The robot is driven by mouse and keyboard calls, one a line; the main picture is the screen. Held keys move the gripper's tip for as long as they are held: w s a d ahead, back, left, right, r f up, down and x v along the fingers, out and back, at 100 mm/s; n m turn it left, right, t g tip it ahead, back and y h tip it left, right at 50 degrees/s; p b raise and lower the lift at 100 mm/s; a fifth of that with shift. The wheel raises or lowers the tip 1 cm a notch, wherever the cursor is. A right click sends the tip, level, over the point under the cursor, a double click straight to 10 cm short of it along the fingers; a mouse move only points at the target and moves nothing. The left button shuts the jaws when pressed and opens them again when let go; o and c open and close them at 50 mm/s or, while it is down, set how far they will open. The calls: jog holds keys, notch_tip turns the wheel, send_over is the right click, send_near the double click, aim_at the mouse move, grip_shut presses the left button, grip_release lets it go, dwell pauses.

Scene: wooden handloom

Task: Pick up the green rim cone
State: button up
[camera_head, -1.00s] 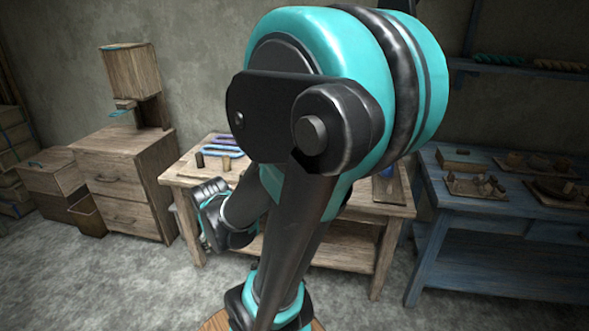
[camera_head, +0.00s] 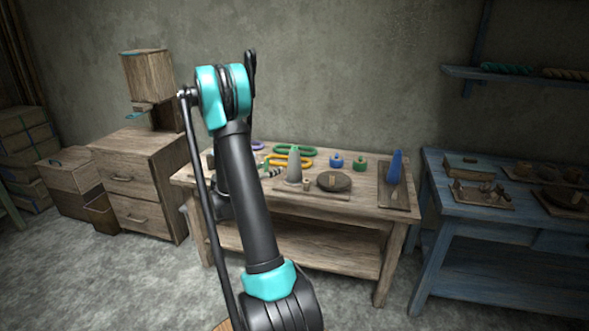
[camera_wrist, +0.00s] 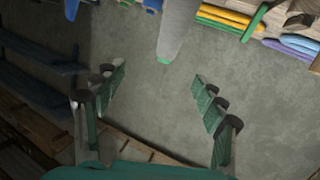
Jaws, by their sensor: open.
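A grey cone (camera_head: 293,166) stands upright on a small board on the wooden table in the head view. In the wrist view the grey cone (camera_wrist: 178,28) hangs in from the top edge, with a green end (camera_wrist: 165,60) pointing down the picture. I take it as the green rim cone. My gripper (camera_wrist: 158,88) is open and empty in the wrist view, its green fingers spread wide either side of bare grey background. The cone's end lies beyond the fingertips, apart from them.
The table (camera_head: 330,214) also bears a dark round disc (camera_head: 334,181), yellow and green loops, blue and green spools, and a tall blue cone (camera_head: 395,168) on a right-hand board. A blue bench (camera_head: 490,214) stands right, wooden drawers (camera_head: 135,185) left.

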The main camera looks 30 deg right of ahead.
aim_at(291, 154)
jog(key=shift+m+h, duration=0.6)
jog(key=shift+h, duration=0.3)
jog(key=x, duration=0.4)
jog(key=w+x, duration=0.1)
jog(key=x, duration=0.4)
jog(key=w+f+x, duration=0.1)
jog(key=x, duration=0.4)
jog(key=shift+w+x, duration=0.25)
jog(key=shift+x, duration=1.1)
jog(key=shift+w+x, duration=0.2)
jog(key=shift+x, duration=1.1)
jog(key=shift+a, duration=0.2)
grip_shut()
